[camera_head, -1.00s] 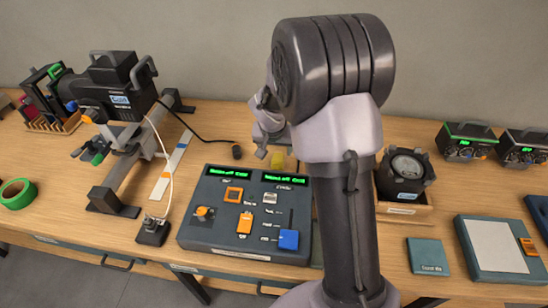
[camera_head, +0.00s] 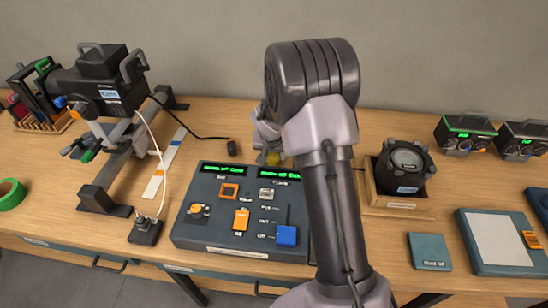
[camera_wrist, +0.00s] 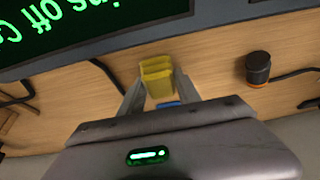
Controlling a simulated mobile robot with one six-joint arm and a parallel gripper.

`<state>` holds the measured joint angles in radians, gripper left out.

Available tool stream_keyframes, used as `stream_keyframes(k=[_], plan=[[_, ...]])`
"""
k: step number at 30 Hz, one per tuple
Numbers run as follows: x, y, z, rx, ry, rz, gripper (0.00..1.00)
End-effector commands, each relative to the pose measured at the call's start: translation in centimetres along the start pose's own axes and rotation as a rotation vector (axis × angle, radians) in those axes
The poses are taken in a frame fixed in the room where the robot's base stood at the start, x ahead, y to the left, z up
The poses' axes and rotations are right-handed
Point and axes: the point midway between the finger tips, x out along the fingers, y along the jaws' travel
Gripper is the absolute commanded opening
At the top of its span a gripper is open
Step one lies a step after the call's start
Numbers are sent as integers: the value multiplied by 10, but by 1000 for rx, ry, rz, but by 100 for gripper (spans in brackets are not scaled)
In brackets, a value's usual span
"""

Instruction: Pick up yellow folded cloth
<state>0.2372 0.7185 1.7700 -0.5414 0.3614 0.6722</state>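The yellow folded cloth (camera_wrist: 157,79) shows in the wrist view as a small layered block on the wooden table, between the fingertips of my gripper (camera_wrist: 159,82). One finger stands on each side of it, close to its edges. The fingers look apart, and I cannot make out firm contact. In the head view my gripper (camera_head: 268,150) is low behind the console, with the yellow cloth (camera_head: 273,158) at its tips, partly hidden by the gripper and my arm.
The console (camera_head: 240,248) with green displays stands just in front of the cloth. A black device (camera_head: 405,167) sits in a wooden tray (camera_head: 398,205) to the right. A small blue patch (camera_wrist: 168,104) shows between the fingers.

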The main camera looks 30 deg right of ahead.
Motion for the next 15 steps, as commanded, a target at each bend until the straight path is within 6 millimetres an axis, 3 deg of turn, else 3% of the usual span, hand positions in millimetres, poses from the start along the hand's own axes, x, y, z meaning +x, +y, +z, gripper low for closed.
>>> stream_keyframes(k=[3, 9, 11, 15], plan=[[0, 0, 0, 0, 0, 0, 0], [-3, 0, -2, 0, 1, 0, 0], [-13, 0, -6, 0, 3, -1, 0], [-50, 0, -22, 1, 4, -1, 0]])
